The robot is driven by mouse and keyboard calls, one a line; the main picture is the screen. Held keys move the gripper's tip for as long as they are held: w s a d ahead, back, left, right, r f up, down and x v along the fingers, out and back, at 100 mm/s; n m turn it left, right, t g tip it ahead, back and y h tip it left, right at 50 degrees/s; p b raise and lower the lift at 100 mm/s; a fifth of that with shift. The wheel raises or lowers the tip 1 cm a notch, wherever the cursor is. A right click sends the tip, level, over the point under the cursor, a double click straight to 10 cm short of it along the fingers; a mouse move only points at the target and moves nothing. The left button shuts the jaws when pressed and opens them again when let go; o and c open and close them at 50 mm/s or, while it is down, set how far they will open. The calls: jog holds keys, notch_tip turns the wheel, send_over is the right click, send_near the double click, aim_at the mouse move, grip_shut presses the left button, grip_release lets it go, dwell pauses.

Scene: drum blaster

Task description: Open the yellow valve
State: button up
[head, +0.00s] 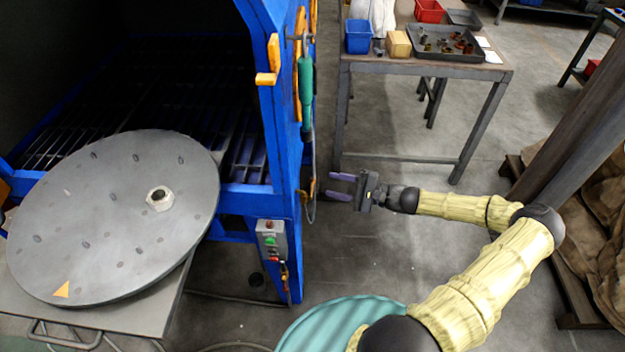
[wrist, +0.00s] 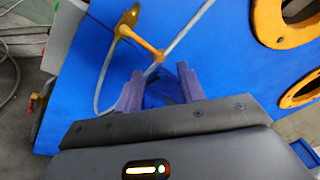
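My gripper (head: 331,185) is open and empty, its purple fingers pointing left toward the side of the blue cabinet. In the wrist view the gripper (wrist: 160,80) faces the blue panel, with a yellow lever-like fitting (wrist: 130,24) just beyond and above the fingers. A yellow fitting (head: 307,191) shows edge-on in the head view, a short gap left of the fingertips. Small red and yellow fittings (head: 284,273) hang below the control box; they show blurred at the wrist view's left edge (wrist: 34,103). I cannot tell for certain which is the yellow valve.
The blue cabinet (head: 262,120) carries a hanging green-handled tool (head: 306,90) and a thin hose (wrist: 180,38). A grey control box (head: 271,240) is on its front. A round metal lid (head: 115,215) lies at left. A table (head: 420,66) stands behind my gripper.

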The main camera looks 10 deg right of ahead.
aim_at(312, 179)
jog(key=shift+x, duration=3.65)
grip_shut()
